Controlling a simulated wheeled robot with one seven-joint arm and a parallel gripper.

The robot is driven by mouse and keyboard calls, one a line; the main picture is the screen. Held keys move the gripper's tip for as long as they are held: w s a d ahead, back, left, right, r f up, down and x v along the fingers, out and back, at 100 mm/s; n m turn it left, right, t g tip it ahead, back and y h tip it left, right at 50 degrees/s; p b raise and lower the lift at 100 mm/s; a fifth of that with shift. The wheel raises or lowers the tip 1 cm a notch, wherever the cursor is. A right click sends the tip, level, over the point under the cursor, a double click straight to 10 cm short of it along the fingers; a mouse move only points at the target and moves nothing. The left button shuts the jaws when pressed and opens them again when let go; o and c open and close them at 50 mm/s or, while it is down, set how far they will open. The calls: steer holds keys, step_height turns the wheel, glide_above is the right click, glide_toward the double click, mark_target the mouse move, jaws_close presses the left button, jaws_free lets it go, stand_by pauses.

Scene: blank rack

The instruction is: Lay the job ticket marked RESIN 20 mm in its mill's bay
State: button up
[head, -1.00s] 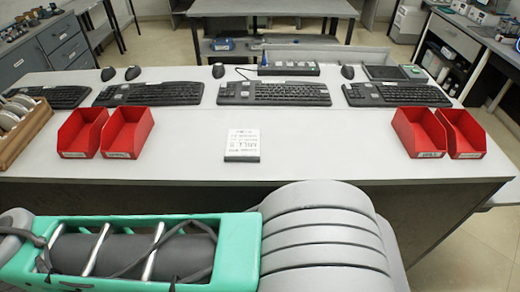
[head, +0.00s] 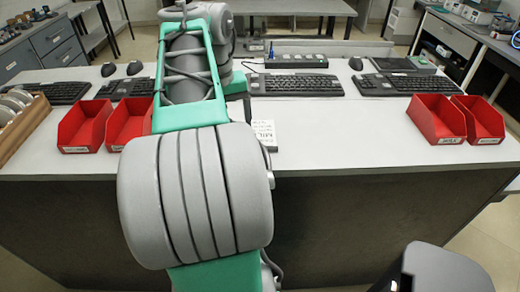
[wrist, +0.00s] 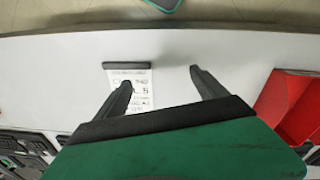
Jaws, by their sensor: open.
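A white card (head: 264,133) with several lines of dark print and a dark edge strip lies near the front middle of the table, partly hidden by my arm in the head view. It also shows in the wrist view (wrist: 145,87), where one finger covers part of it. Its print is too small to read, so I cannot tell if it is a job ticket. My gripper (wrist: 160,77) is open and empty above the table, one finger over the card and the other right of it. My arm hides the fingers in the head view. No RESIN 20 mm marking is readable.
Two red bins (head: 86,126) stand at left, another (head: 436,119) and its neighbour at right, with labels too small to read. A wooden rack (head: 22,130) holds pale discs at far left. Keyboards (head: 295,84) line the back. The table right of the card is clear.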

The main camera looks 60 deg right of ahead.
steer(key=o, duration=0.3)
steer(key=s+d, duration=0.1)
steer(key=s, duration=0.1)
steer(key=s+d+m+b, duration=0.1)
steer(key=s+d, duration=0.1)
steer(key=s+d+m+y, duration=0.1)
steer(key=s+d, duration=0.1)
steer(key=shift+s+f+b, duration=0.1)
steer(key=shift+f+b, duration=0.2)
steer(key=shift+f, duration=0.1)
steer(key=f+b, duration=0.4)
steer(key=a+f+b, duration=0.1)
steer(key=f+b, duration=0.1)
steer(key=shift+s+f+b, duration=0.1)
steer(key=shift+f+b, duration=0.2)
steer(key=shift+f, duration=0.1)
steer(key=shift+r, duration=0.1)
